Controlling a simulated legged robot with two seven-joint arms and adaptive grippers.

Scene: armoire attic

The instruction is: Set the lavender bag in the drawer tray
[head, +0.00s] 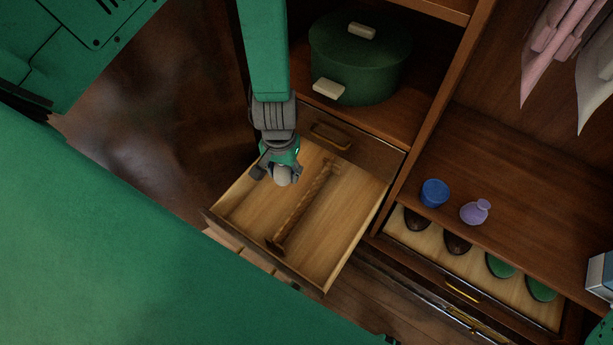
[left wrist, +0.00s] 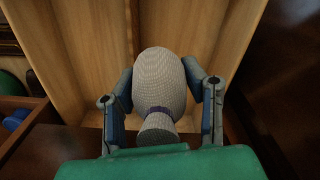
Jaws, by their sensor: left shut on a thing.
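The lavender bag (head: 283,176) is a pale grey woven pouch with a purple tie. My left gripper (head: 278,170) is shut on it, with one finger on each side. The left wrist view shows the bag (left wrist: 160,82) between the fingers, its tied neck toward the gripper's base. In the head view the bag is over the tray, on the left side of the divider. I cannot tell whether it touches the floor. My right gripper is not in view.
A green lidded box (head: 360,62) stands on the shelf behind the tray. To the right, a blue cup (head: 434,193) and a lilac pouch-like object (head: 475,211) stand on another shelf, above a drawer with several dark and green oval things.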

